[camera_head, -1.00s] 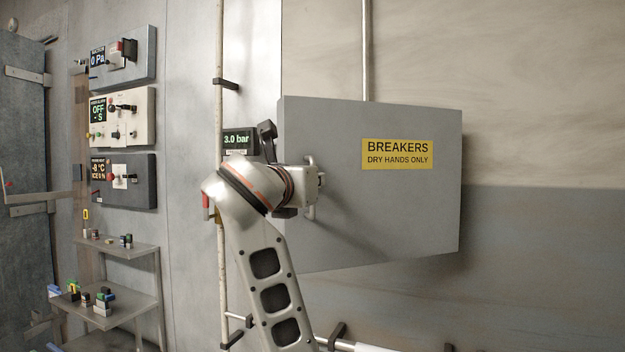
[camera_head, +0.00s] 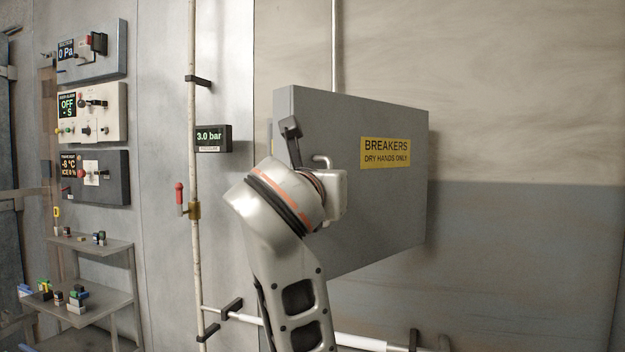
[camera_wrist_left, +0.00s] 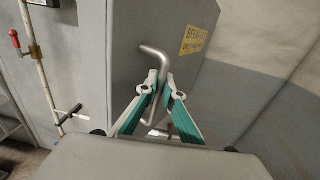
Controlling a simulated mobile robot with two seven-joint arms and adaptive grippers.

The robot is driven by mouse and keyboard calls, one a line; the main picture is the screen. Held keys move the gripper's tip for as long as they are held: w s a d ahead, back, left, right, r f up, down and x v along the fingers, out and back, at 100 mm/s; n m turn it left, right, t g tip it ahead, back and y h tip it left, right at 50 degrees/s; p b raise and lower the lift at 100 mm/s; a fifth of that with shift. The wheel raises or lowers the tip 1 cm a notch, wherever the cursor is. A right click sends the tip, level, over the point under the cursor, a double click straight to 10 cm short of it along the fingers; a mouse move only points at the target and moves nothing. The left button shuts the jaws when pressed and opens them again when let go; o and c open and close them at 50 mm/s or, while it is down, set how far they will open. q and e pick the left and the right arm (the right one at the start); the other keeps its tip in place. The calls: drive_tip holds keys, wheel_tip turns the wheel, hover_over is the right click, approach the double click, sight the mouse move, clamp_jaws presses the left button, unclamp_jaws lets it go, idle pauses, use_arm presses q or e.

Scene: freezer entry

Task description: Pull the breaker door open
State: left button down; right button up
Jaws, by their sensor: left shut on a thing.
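The grey breaker door (camera_head: 345,220) carries a yellow "BREAKERS DRY HANDS ONLY" label (camera_head: 385,152). It stands angled, its left side nearer me; the wrist view also shows the door (camera_wrist_left: 150,25). The bent metal handle (camera_head: 322,160) is near its left edge. In the wrist view the handle (camera_wrist_left: 155,53) passes between the fingertips of my left gripper (camera_wrist_left: 161,82), which is shut on it. In the head view the left gripper (camera_head: 333,195) is at the handle, its fingers mostly hidden by my wrist. The breakers inside are hidden. My right gripper is not in view.
A vertical pipe with a red-handled valve (camera_head: 180,197) and a 3.0 bar display (camera_head: 212,138) are left of the door. Control panels (camera_head: 92,110) and a small shelf (camera_head: 95,243) stand farther left. The wall right of the door is clear.

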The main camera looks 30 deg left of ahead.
use_arm(q)
drive_tip(key=shift+s+d+f, duration=0.1)
drive_tip(key=shift+d+f, duration=0.1)
drive_tip(key=shift+d, duration=0.7)
